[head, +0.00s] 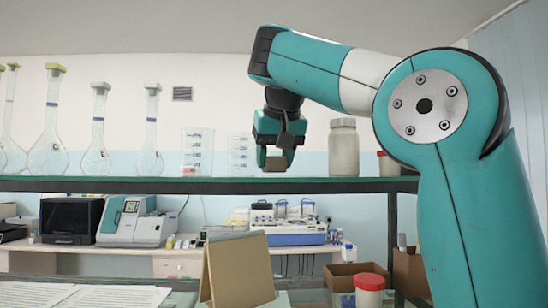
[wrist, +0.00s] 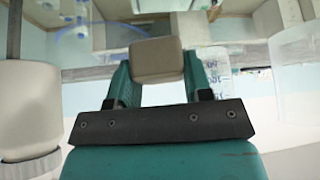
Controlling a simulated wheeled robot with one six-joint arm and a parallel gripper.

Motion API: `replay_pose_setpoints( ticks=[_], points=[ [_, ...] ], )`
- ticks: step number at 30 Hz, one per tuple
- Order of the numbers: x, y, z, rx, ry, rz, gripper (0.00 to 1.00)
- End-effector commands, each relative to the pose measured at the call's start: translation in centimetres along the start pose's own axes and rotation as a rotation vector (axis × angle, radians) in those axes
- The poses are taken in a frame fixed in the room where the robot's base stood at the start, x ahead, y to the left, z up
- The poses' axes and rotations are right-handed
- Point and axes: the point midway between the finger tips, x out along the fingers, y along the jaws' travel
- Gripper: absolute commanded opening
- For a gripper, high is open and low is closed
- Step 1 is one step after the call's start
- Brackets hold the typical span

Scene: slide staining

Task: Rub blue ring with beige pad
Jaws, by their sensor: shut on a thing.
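My gripper (head: 278,150) is above the shelf, in the middle of the head view, pointing down. It is shut on the beige pad (head: 274,164), a small block at its fingertips. In the wrist view, the beige pad (wrist: 157,60) sits between the two teal fingers of my gripper (wrist: 158,82). The pad is close to the shelf top in the head view; I cannot tell whether it touches.
The dark shelf (head: 230,185) carries several flasks (head: 48,140), graduated beakers (head: 197,152) to the left of my gripper and a pale jar (head: 344,150) to the right. Below are a brown board (head: 238,272), a red-lidded jar (head: 369,290) and bench instruments (head: 285,224).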

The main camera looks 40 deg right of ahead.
Motion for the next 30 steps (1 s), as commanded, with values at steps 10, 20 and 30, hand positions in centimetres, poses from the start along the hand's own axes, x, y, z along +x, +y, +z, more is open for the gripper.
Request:
replay_pose_setpoints(
  ticks=[10,20,30],
  points=[
    [0.7,0.0,0.4,0.000,0.000,0.000,0.27],
    [0.5,1.4,0.7,0.003,0.000,0.001,0.27],
    [0.3,3.5,1.0,0.003,0.000,0.001,0.27]
  ],
)
